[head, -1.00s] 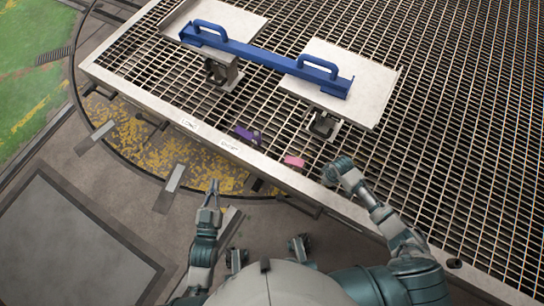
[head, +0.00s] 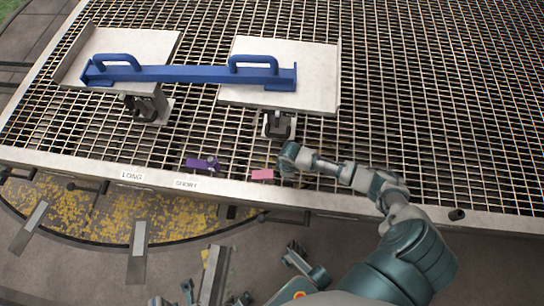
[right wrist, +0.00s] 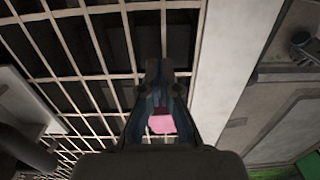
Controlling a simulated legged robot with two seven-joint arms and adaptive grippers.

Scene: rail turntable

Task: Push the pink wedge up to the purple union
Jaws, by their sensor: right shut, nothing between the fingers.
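The pink wedge (head: 262,174) lies on the grating near its front rim. The purple union (head: 201,163) lies to its left, with a clear gap between them. My right gripper (head: 286,165) is just right of the wedge, shut and empty; its fingertips are hard to make out from the head. In the right wrist view my gripper (right wrist: 153,78) points at the grating, and part of the pink wedge (right wrist: 161,123) shows between its finger links. I cannot tell whether it touches the wedge. A small part of my left gripper (head: 187,289) seems to show at the bottom edge.
A blue bar with two handles (head: 190,75) lies across two pale plates (head: 320,85) behind the wedge and union. The pale front rim (head: 100,168) carries LONG and SHORT labels. Bare grating lies between union and wedge.

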